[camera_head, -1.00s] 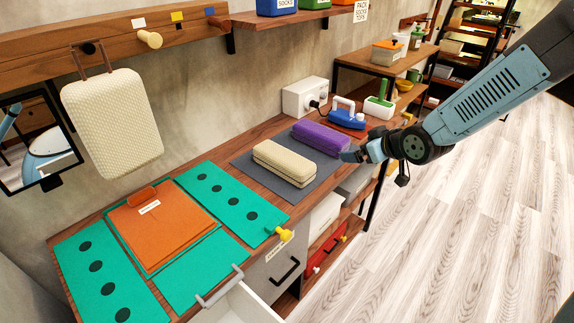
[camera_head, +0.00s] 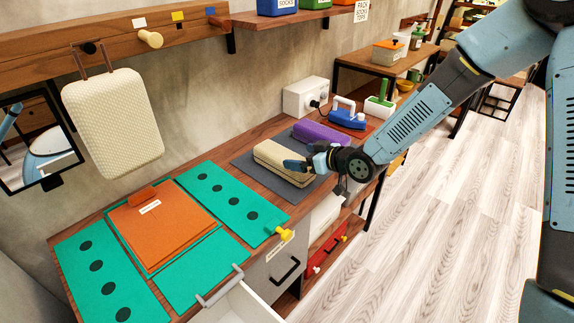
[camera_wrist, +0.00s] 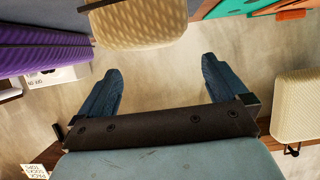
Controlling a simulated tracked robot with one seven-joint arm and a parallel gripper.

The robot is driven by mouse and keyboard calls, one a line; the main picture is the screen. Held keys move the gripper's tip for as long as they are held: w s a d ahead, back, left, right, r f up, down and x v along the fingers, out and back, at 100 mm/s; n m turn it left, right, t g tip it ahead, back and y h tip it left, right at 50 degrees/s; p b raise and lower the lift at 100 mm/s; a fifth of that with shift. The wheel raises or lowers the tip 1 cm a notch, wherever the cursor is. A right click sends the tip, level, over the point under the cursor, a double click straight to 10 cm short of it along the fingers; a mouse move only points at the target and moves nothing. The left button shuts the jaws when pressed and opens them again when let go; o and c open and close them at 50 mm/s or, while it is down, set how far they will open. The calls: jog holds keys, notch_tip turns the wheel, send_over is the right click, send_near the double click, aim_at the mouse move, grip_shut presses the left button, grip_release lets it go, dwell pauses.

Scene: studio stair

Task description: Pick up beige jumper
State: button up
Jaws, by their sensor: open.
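The beige jumper (camera_head: 272,158) is a folded, ribbed, rounded bundle on a dark grey mat (camera_head: 246,168) on the wooden bench top. My gripper (camera_head: 290,164) is at the jumper's right end in the head view, overlapping part of it; contact cannot be told there. In the wrist view my gripper (camera_wrist: 160,85) has its two dark blue fingers wide apart with nothing between them. The jumper (camera_wrist: 138,22) shows at the top of that view, beyond the fingertips and apart from them.
A purple folded bundle (camera_head: 322,134) lies behind the jumper. A blue steamer-like tool (camera_head: 347,114) and white box (camera_head: 305,97) stand farther back. An orange folded piece (camera_head: 160,230) lies on a green board (camera_head: 212,270) at left. A beige bag (camera_head: 112,125) hangs from the wall rail.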

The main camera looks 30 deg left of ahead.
aim_at(284, 155)
jog(key=shift+f+x, duration=0.1)
jog(key=shift+x, duration=1.6)
jog(key=shift+f+x, duration=0.15)
jog(key=shift+x, duration=1.6)
jog(key=shift+w+d, duration=0.15)
jog(key=shift+d, duration=0.05)
jog(key=shift+c, duration=0.3)
jog(key=c, duration=0.9)
jog(key=shift+r, duration=0.1)
jog(key=shift+c, duration=0.2)
jog(key=shift+r, duration=0.4)
notch_tip(284, 155, up, 3)
jog(key=shift+f, duration=0.2)
jog(key=s+d+r, duration=0.4)
jog(key=s+r, duration=0.5)
jog(key=s, duration=0.4)
jog(key=shift+d+r, duration=0.15)
jog(key=shift+r, duration=0.1)
